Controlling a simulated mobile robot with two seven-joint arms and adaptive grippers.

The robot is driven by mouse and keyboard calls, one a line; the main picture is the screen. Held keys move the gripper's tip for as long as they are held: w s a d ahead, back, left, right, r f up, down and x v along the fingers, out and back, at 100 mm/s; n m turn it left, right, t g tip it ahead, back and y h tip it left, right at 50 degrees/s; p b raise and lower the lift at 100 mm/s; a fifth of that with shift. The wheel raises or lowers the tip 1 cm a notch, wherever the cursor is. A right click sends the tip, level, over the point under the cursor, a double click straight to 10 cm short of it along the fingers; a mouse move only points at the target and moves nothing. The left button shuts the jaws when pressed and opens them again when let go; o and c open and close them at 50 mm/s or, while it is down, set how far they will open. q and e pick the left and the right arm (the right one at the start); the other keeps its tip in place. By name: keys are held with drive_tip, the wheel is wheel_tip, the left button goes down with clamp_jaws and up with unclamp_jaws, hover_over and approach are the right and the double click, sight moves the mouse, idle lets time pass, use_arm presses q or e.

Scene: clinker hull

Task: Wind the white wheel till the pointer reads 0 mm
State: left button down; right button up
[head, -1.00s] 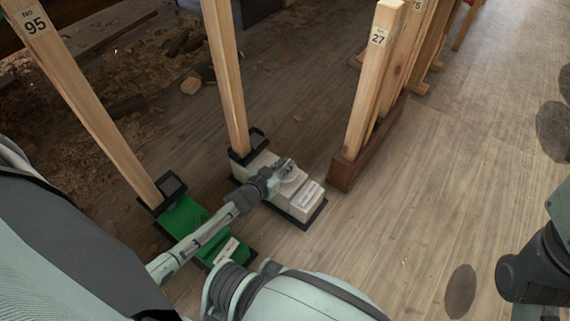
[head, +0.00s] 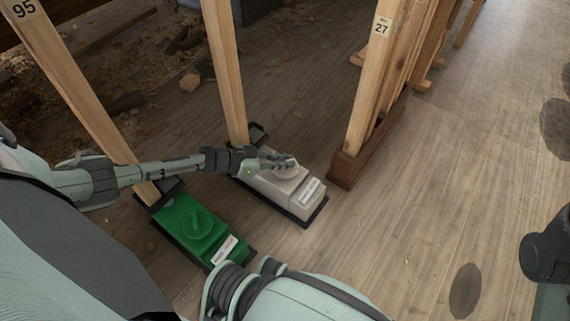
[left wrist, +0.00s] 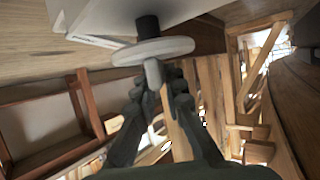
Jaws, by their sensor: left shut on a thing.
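The white wheel (head: 285,168) sits on top of a white jack unit (head: 265,185) at the foot of a wooden post. My left gripper (head: 272,161) reaches it from the left. In the left wrist view the wheel (left wrist: 165,48) is a thin disc on a dark shaft, with a pale knob (left wrist: 153,74) on its face. The left gripper (left wrist: 158,85) is shut on that knob. A white label (head: 310,190) is on the unit's near end; the pointer and its reading cannot be made out.
A green unit (head: 190,222) with its own green wheel stands left of the white one, below my left forearm. Wooden posts, one marked 27 (head: 372,80), stand on a brown base (head: 350,165) to the right.

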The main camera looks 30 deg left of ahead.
use_arm(q)
drive_tip(key=shift+d+m+g+h+b, duration=0.15)
drive_tip(key=shift+m+g+h+b, duration=0.2)
drive_tip(key=shift+m+h, duration=0.2)
drive_tip(key=c, duration=1.6)
unclamp_jaws()
drive_tip(key=shift+s+a+r, duration=0.15)
drive_tip(key=shift+s+a, duration=0.05)
drive_tip(key=shift+a, duration=0.2)
drive_tip(key=v, duration=0.6)
drive_tip(key=shift+s+a+r, duration=0.15)
drive_tip(key=shift+s+r, duration=0.05)
